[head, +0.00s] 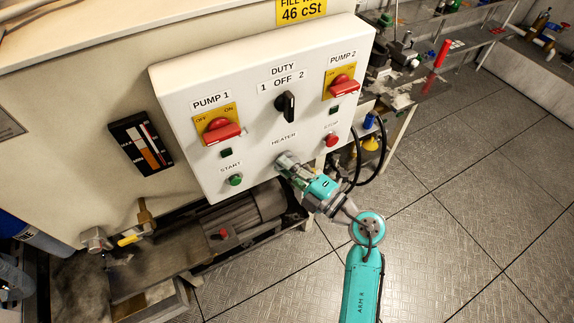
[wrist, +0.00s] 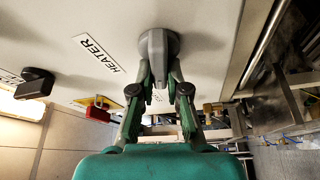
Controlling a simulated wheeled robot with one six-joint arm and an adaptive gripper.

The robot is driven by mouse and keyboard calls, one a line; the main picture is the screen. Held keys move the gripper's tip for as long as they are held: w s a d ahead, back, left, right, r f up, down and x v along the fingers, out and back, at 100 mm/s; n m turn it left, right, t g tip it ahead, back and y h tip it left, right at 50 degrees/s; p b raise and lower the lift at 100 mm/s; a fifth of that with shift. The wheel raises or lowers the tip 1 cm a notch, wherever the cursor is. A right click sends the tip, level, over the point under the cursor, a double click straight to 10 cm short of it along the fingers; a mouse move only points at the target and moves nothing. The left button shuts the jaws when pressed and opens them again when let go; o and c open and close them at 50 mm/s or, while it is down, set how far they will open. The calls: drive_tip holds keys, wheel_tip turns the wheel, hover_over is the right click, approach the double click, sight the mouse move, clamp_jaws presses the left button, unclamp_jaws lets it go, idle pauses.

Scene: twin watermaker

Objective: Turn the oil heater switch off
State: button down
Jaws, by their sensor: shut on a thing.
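The heater switch (wrist: 158,48) is a grey rotary knob on the white control panel (head: 180,100), next to the HEATER label. In the wrist view my gripper (wrist: 158,72) has its two fingers closed on the knob from both sides. In the head view my gripper (head: 288,165) reaches the panel's lower middle, just below the HEATER label, and mostly hides the knob there. Which way the knob points cannot be told clearly.
The panel also holds the red PUMP 1 switch (head: 222,131), the red PUMP 2 switch (head: 342,85), the black DUTY switch (head: 287,105), the green START button (head: 235,180) and the red STOP button (head: 331,140). Black cables (head: 383,150) hang right of my gripper. The floor (head: 450,220) at right is open.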

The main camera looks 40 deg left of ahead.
drive_tip(key=shift+f+n+h, duration=0.2)
drive_tip(key=shift+n+h, duration=0.4)
drive_tip(key=shift+n, duration=0.8)
drive_tip(key=c, duration=1.2)
unclamp_jaws()
drive_tip(key=shift+o, duration=0.2)
drive_tip(key=shift+d, duration=0.1)
drive_tip(key=d, duration=1.1)
drive_tip(key=shift+d, duration=0.4)
